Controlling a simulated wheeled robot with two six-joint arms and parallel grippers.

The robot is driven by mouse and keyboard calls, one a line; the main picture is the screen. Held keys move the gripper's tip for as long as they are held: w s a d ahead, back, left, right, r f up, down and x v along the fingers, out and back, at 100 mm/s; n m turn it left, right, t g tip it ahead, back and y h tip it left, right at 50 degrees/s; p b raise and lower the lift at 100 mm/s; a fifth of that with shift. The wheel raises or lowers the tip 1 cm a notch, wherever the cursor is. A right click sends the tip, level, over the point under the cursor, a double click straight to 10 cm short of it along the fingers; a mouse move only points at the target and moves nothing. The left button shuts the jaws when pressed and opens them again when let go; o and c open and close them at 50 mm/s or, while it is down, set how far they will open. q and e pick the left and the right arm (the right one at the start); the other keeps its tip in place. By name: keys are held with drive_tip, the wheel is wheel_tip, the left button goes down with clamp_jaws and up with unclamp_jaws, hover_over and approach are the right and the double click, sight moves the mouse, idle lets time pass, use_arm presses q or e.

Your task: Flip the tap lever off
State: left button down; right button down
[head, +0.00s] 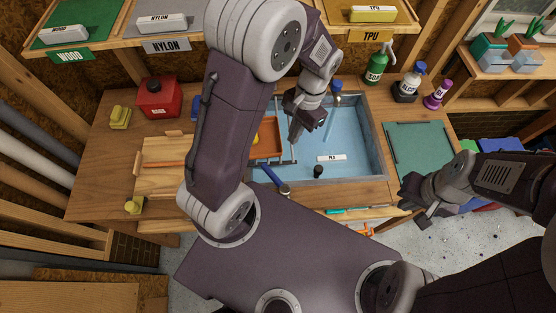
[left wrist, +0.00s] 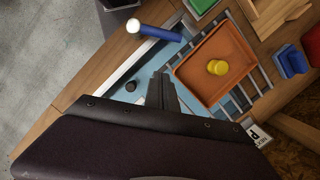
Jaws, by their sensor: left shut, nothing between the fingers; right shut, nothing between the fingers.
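The tap (head: 336,98) stands at the back edge of the blue sink (head: 372,135), with a blue top. A thin pale blue streak runs below it into the basin; I cannot tell if it is water. The lever's position is too small to make out. My left gripper (head: 296,132) is shut and empty, pointing down over the sink's left part, left of and in front of the tap and apart from it. Its closed fingers also show in the left wrist view (left wrist: 162,92); the tap is not visible there. My right gripper (head: 417,208) is shut and empty near the counter's front right edge.
An orange tray (head: 268,153) with a yellow item sits on a rack over the sink's left side. Bottles (head: 375,67) stand behind right; a green mat (head: 420,150) lies right.

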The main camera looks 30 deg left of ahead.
sight(275, 178)
use_arm(q)
drive_tip(key=s+a+f+p, duration=0.1)
drive_tip(key=s+f, duration=0.4)
drive_tip(key=f, duration=0.5)
drive_tip(key=shift+s+a+f, duration=0.25)
drive_tip(key=shift+a+f, duration=0.05)
drive_tip(key=shift+a, duration=0.6)
use_arm(e)
drive_tip(key=shift+a+r, duration=0.15)
drive_tip(key=shift+r, duration=0.65)
use_arm(q)
drive_tip(key=shift+w, duration=0.15)
use_arm(e)
drive_tip(key=shift+w, duration=0.2)
use_arm(q)
drive_tip(key=shift+p, duration=0.3)
